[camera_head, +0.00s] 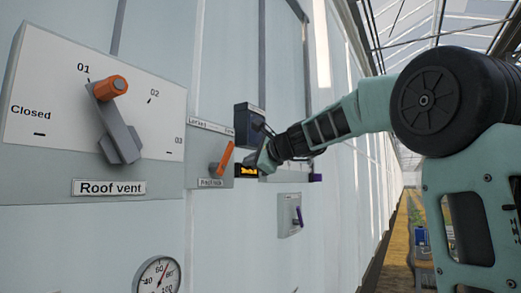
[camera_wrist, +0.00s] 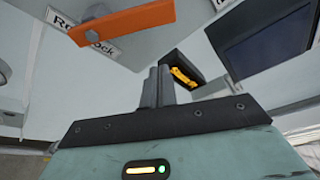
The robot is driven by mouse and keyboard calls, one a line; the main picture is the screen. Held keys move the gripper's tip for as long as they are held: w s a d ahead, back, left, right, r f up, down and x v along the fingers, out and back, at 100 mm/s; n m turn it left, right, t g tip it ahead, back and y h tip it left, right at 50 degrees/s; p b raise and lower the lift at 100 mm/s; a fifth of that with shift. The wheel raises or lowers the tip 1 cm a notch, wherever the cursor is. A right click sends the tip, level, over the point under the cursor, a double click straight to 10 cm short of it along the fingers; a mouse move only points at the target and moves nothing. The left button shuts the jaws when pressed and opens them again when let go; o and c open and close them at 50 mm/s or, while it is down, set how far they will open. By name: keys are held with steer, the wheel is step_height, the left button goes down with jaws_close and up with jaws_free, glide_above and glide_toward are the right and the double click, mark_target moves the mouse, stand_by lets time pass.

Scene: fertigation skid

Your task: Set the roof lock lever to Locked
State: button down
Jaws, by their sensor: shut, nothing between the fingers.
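The roof lock lever (camera_head: 222,158) is an orange handle on a grey wall plate, tilted up and to the right in the head view. A label reading Locked (camera_head: 198,123) is above it to the left; the text at the right end is too small to read. In the wrist view, the orange lever (camera_wrist: 122,22) crosses the top, partly covering the Roof lock label (camera_wrist: 85,35). My gripper (camera_head: 262,160) is right of the lever in the head view, apart from it. In the wrist view its fingers (camera_wrist: 158,78) are shut and empty, below the lever.
A Roof vent panel (camera_head: 50,150) with an orange-tipped selector (camera_head: 112,88) is at left.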

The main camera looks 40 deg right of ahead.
steer(key=a+p, duration=0.1)
steer(key=a+r, duration=0.1)
steer(key=w+a+p, duration=0.1)
steer(key=shift+a+r+p, duration=0.2)
steer(key=shift+r+p, duration=0.05)
steer(key=shift+p, duration=0.05)
steer(key=shift+w, duration=0.15)
steer(key=shift+a, duration=0.1)
